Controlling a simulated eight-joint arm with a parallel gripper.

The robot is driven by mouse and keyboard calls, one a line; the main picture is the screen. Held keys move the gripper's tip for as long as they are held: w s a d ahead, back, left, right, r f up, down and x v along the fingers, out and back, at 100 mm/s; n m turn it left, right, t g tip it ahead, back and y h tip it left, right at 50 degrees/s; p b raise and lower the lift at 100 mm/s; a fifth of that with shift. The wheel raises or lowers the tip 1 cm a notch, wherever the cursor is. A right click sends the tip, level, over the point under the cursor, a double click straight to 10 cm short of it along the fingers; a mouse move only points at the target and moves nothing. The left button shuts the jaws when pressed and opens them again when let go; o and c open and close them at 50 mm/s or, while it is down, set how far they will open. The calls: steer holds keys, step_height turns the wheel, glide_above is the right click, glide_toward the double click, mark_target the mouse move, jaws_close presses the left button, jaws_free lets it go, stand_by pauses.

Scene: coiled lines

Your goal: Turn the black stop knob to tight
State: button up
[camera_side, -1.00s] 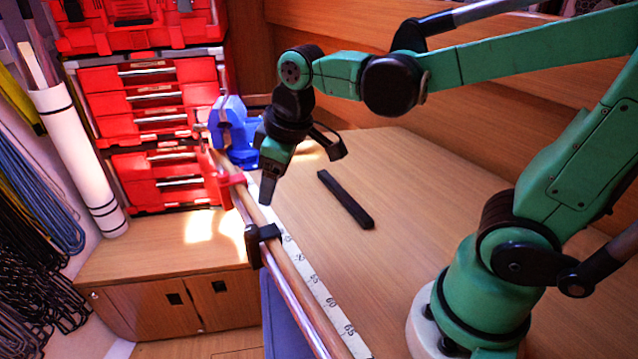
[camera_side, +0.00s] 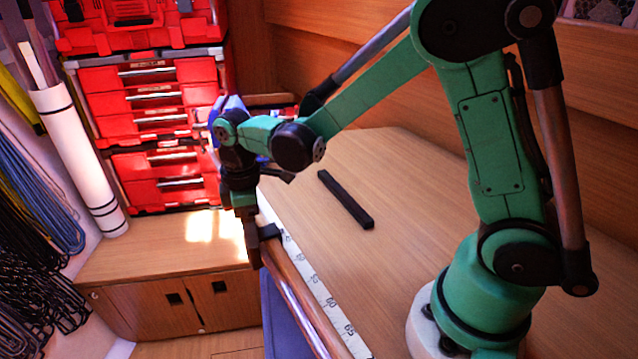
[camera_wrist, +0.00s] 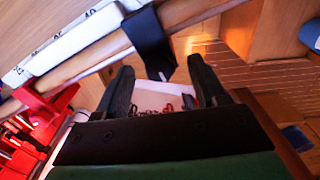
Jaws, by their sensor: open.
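The black stop (camera_side: 270,232) sits over the wooden rail (camera_side: 302,284) at the table's edge. In the wrist view the black stop (camera_wrist: 150,42) wraps the rail, and its lower end lies between my fingertips. I cannot make out its knob separately or tell how tight it is. My gripper (camera_wrist: 160,67) is open, with one finger on each side of that lower end. I see no clear grip on it. In the side view my gripper (camera_side: 250,240) points down at the rail, beside the stop, and covers part of it.
A white measuring scale (camera_side: 313,281) runs along the rail. A black bar (camera_side: 345,200) lies on the wooden table. A red clamp (camera_wrist: 42,108) is on the rail at left in the wrist view.

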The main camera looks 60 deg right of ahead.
steer(key=shift+f, duration=0.15)
jaws_close()
stand_by(0.4)
steer(key=m, duration=0.8)
steer(key=shift+m, duration=0.3)
steer(key=m, duration=0.4)
steer(key=shift+m, duration=0.3)
steer(key=m, duration=0.4)
steer(key=shift+m, duration=0.3)
